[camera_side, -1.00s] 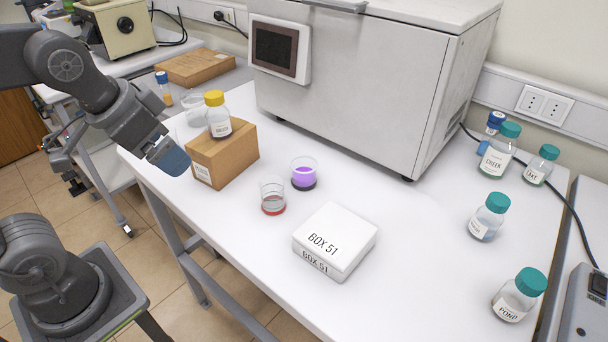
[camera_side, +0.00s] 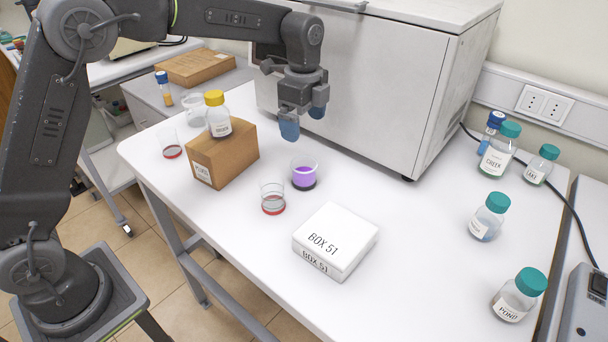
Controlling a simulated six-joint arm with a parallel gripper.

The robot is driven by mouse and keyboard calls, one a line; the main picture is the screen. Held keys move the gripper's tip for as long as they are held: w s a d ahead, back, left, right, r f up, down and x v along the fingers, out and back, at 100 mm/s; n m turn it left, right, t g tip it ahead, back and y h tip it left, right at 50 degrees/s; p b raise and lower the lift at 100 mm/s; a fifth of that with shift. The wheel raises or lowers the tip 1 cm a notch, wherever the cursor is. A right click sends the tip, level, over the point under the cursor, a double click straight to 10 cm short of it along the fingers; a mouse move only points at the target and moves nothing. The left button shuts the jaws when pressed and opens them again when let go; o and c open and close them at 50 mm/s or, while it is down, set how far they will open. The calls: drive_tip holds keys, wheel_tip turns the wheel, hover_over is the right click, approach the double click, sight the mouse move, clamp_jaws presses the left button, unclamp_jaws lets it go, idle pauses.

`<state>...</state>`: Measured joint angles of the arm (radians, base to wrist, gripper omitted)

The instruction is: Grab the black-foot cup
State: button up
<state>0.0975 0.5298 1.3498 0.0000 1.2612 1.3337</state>
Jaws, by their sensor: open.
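The black-foot cup (camera_side: 304,175) is a clear cup with purple liquid and a dark base, standing upright on the white table right of the cardboard box. My gripper (camera_side: 302,128) points down with its blue fingertips apart and empty. In the picture it is just above the cup and apart from it; its exact distance in depth is hard to tell. A red-foot cup (camera_side: 272,198) stands close by, left and nearer the camera. Another red-foot cup (camera_side: 170,144) stands left of the cardboard box.
A cardboard box (camera_side: 222,154) carries a yellow-capped bottle (camera_side: 218,115). A white box labelled BOX 51 (camera_side: 336,242) lies in front. A large white machine (camera_side: 370,90) stands behind my gripper. Several teal-capped bottles, one labelled POND (camera_side: 513,302), stand at right. The table between is clear.

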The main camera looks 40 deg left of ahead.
sight(304, 173)
wheel_tip(304, 173, down, 8)
drive_tip(key=shift+f, duration=0.2)
drive_tip(key=shift+s+d+f, duration=0.15)
drive_tip(key=shift+f, duration=2.5)
drive_tip(key=shift+c, duration=0.4)
drive_tip(key=shift+r, duration=0.1)
drive_tip(key=c, duration=1)
drive_tip(key=shift+o, duration=0.2)
